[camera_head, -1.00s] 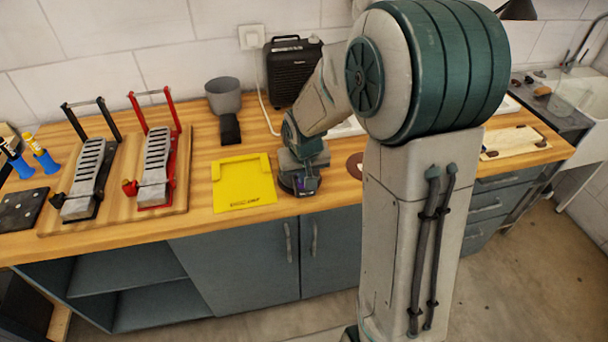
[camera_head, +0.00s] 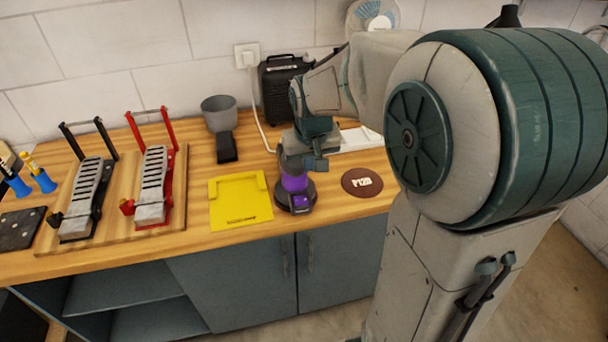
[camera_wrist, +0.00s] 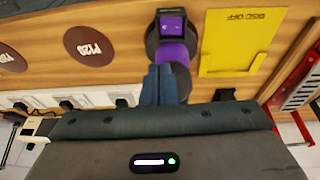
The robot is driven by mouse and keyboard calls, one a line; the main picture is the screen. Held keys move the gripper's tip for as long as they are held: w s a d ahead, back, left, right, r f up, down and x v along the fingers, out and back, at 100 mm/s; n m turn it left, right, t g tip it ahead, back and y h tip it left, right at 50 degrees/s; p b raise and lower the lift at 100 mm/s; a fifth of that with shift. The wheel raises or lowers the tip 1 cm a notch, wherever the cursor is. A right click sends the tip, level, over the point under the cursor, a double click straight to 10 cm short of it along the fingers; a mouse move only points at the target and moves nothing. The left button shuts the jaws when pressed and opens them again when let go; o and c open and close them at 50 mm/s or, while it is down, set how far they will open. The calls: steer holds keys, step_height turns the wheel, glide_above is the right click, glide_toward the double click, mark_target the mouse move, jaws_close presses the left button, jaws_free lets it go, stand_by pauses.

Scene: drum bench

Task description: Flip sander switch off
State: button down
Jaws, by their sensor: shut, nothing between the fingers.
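The purple and black sander (camera_head: 295,186) stands on the wooden bench near its front edge, just right of the yellow plate. In the wrist view the sander (camera_wrist: 174,45) shows its purple body and a dark square part with a purple face. My gripper (camera_wrist: 160,84) is shut and empty, with its fingers over or against the sander's near end; I cannot tell if they touch. In the head view my gripper (camera_head: 308,163) is just above the sander and partly hides its top. The switch and its position cannot be made out.
The yellow plate (camera_head: 240,202), marked "DISC OFF" in the wrist view, lies left. A brown P120 disc (camera_head: 362,182) lies right. A grey cup (camera_head: 219,113) and black box (camera_head: 283,88) stand behind. A white power strip (camera_wrist: 75,98) shows in the wrist view.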

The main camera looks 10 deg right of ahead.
steer(key=shift+v, duration=1.05)
steer(key=shift+d, duration=0.2)
steer(key=s, duration=1.8)
steer(key=shift+s+a, duration=0.3)
steer(key=shift+a, duration=0.15)
